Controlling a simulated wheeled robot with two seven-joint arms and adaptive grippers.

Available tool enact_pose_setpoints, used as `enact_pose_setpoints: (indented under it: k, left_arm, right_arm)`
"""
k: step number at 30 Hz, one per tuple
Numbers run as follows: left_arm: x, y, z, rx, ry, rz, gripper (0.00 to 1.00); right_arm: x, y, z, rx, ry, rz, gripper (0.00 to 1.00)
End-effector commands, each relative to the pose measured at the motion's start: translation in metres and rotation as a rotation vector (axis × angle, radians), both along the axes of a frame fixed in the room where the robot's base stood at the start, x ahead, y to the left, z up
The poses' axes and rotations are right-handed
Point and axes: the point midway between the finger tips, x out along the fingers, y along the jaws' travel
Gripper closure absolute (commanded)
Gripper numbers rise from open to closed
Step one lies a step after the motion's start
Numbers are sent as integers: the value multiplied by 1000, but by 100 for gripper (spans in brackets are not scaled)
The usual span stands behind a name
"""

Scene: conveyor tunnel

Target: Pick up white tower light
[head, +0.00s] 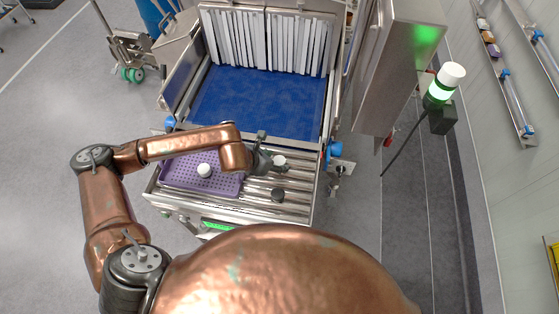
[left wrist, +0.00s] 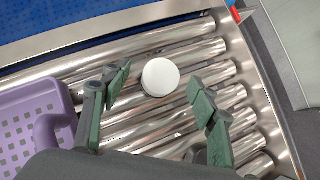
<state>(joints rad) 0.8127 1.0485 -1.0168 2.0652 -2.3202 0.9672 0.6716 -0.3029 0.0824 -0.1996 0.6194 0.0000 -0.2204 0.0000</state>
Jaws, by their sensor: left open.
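A white tower light (head: 279,161) stands on the conveyor rollers, to the right of the purple tray. In the left wrist view its round white top (left wrist: 160,77) shows from above, so its height and lower part are hidden. My left gripper (head: 268,166) is over the rollers at the light. In the left wrist view its open dark green fingers (left wrist: 158,97) lie to the left and right of the white top, with gaps on both sides. Whether the fingertips are down at its level I cannot tell. My right gripper is not in view.
The purple perforated tray (head: 224,186) holds another round white object (head: 204,170). A blue belt (head: 255,104) leads to strip curtains (head: 268,42) behind the rollers. A lit green and white lamp (head: 443,82) stands at the right, beside a steel cabinet (head: 396,65).

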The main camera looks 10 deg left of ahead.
Motion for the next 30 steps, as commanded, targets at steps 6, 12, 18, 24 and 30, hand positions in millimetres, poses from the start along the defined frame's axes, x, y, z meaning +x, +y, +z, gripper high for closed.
enact_pose_setpoints:
  k: [6, 12, 18, 24, 30]
  left_arm:
    - [12, -9, -16, 0, -1, -2, 46]
    - [13, -10, -18, 0, -1, -4, 46]
    - [13, -10, -18, 0, -1, -4, 57]
    - [12, -10, -18, 0, -1, -4, 71]
    - [12, -9, -18, 0, 0, -4, 85]
  right_arm:
    - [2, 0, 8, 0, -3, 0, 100]
    - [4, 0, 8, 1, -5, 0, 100]
    - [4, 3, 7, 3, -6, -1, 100]
    - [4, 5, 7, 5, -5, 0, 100]
    - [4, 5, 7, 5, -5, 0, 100]
